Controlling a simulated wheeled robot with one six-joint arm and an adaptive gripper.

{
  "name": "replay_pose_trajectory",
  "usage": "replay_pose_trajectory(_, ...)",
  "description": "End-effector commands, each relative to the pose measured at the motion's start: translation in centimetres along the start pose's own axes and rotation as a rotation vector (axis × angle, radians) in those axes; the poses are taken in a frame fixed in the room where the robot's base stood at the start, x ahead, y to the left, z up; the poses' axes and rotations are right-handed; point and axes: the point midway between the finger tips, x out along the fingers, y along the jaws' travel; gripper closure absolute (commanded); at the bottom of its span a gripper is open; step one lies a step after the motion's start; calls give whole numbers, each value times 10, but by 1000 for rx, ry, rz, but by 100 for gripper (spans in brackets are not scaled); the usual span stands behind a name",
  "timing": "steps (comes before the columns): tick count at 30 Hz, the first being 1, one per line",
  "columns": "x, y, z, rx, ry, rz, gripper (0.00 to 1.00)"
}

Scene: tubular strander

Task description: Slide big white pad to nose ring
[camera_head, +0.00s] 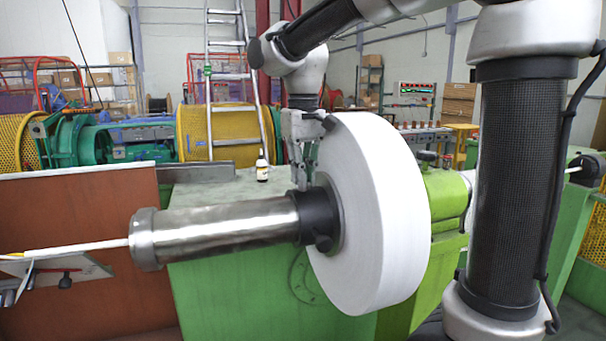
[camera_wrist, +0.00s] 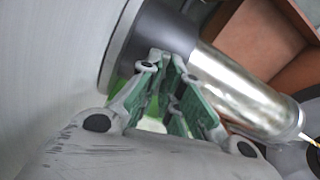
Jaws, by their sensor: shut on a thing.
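The big white pad (camera_head: 392,220) is a thick white disc standing upright around the steel tube's (camera_head: 225,229) axis. A dark collar (camera_head: 322,217) with a small knob sits against the pad's left face, at the right end of the tube. A steel ring (camera_head: 146,239) forms the tube's left end; I cannot tell which ring is the nose ring. My gripper (camera_head: 302,185) points down at the collar's top, beside the pad's left face. In the wrist view, its green-lined fingers (camera_wrist: 175,92) are close together against the dark collar (camera_wrist: 160,45); the exact gripped part is hidden.
A green machine body (camera_head: 230,295) lies below the tube, with a small bottle (camera_head: 262,166) on its top. A thin white rod (camera_head: 75,249) runs out left from the tube. A ladder (camera_head: 230,80) and yellow guard (camera_head: 222,130) stand behind.

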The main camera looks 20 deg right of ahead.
Motion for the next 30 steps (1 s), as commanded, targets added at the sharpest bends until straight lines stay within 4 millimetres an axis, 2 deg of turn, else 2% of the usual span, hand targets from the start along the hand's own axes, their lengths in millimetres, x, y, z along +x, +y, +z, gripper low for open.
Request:
replay_pose_trajectory(2, 0, -6, -2, -2, 0, -1, 100)
replay_pose_trajectory(10, 0, -68, -16, -6, 1, -3, 100)
replay_pose_trajectory(15, 0, -94, -21, -2, 2, -3, 100)
replay_pose_trajectory(26, 0, -98, -22, 1, 2, -2, 100)
replay_pose_trajectory(27, 0, -98, -22, 1, 2, -2, 86)
replay_pose_trajectory(30, 0, -98, -22, 1, 1, -2, 71)
